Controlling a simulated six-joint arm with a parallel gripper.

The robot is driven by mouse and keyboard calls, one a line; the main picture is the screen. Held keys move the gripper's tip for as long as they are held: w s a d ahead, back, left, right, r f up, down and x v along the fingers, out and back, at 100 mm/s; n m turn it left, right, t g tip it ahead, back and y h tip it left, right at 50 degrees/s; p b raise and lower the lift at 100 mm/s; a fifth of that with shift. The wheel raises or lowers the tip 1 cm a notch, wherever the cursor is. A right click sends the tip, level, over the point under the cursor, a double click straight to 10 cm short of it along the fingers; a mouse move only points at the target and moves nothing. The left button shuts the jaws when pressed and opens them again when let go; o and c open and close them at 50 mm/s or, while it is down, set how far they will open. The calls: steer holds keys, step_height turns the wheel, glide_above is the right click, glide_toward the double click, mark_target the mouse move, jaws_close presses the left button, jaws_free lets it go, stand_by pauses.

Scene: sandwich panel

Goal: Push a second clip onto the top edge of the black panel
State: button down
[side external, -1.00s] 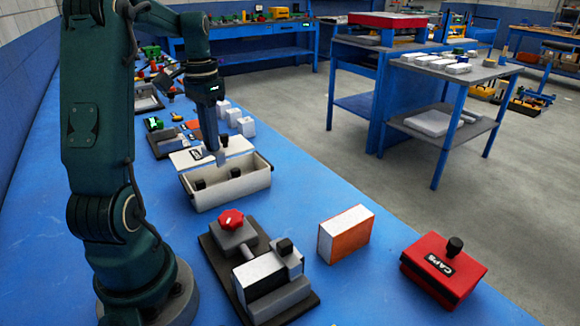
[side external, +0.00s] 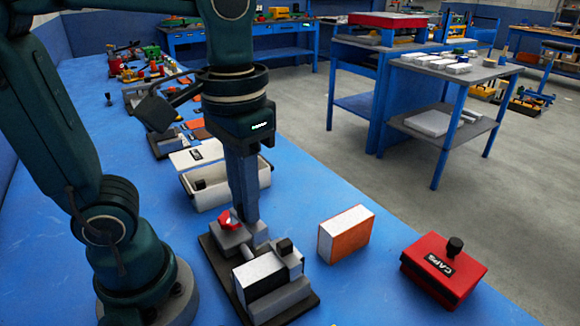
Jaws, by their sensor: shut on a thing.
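The black panel (side external: 268,283), with a pale top, stands in a clamp fixture (side external: 218,262) at the front middle. A grey clip with a black knob (side external: 285,247) sits at the panel's right end. My gripper (side external: 248,222) points down behind the panel, near the fixture's red knob (side external: 228,220). It is shut on a grey clip (side external: 262,232), mostly hidden by the fingers and fixture; I cannot tell whether it touches anything.
A white bin (side external: 205,195) with a black-knobbed piece inside stands behind the fixture. An orange and white block (side external: 345,234) and a red CAPS box (side external: 443,270) stand to the right. Blue bench top is clear between them.

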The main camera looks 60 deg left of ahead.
steer(key=d+m, duration=0.1)
glide_above(251, 272)
steer(key=shift+f, duration=2.25)
steer(key=shift+f, duration=0.25)
steer(key=shift+f, duration=0.35)
steer(key=shift+f, duration=0.35)
steer(key=shift+f, duration=0.25)
steer(key=shift+f, duration=0.35)
stand_by(0.5)
